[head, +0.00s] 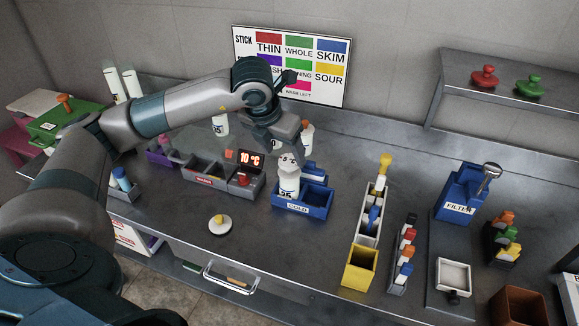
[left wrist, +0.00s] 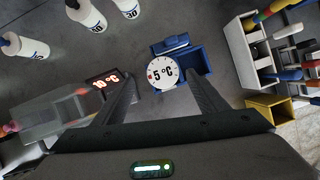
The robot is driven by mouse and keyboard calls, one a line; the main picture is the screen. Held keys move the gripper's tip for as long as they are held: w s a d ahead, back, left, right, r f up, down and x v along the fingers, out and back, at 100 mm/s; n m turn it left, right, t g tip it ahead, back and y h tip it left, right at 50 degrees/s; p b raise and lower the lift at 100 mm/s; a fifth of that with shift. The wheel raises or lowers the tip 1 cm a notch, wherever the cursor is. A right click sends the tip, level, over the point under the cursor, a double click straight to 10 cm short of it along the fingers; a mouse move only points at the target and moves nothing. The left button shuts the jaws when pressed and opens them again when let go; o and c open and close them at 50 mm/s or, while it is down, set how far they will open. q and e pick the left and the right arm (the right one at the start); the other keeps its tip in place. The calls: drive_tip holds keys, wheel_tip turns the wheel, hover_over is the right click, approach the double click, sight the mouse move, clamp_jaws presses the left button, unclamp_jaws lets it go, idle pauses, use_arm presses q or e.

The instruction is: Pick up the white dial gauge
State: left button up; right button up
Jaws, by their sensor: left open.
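The white dial gauge (head: 288,160), a round white face reading 5 °C, stands above a white bottle (head: 289,185) in the blue COLD tray (head: 318,203). In the left wrist view the gauge (left wrist: 162,72) lies just beyond and between the fingertips, with a small red mark on its face. My left gripper (head: 286,150) is open, pointing down over the gauge. Its two dark fingers (left wrist: 163,85) are spread and nothing is clearly held. Whether a finger touches the gauge cannot be told. My right gripper is not in view.
A grey bin with a red 10 °C display (head: 250,158) is left of the tray. White bottles (left wrist: 85,14) stand behind. A yellow box (head: 360,268) and blue filter stand (head: 458,195) are to the right. A white disc with yellow knob (head: 219,225) lies on the front counter.

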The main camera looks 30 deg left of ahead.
sight(289, 160)
use_arm(q)
drive_tip(key=shift+w+d+f+p, duration=0.1)
drive_tip(key=shift+w+f+p, duration=0.1)
drive_tip(key=shift+f+p, duration=0.3)
drive_tip(key=p+x, duration=0.2)
drive_tip(key=x, duration=0.1)
drive_tip(key=shift+w+d+f, duration=0.2)
drive_tip(key=shift+f, duration=0.05)
drive_tip(key=shift+w+f, duration=0.1)
drive_tip(key=shift+f, duration=0.1)
drive_tip(key=c, duration=1.2)
drive_tip(key=shift+o, duration=0.2)
drive_tip(key=shift+r, duration=0.15)
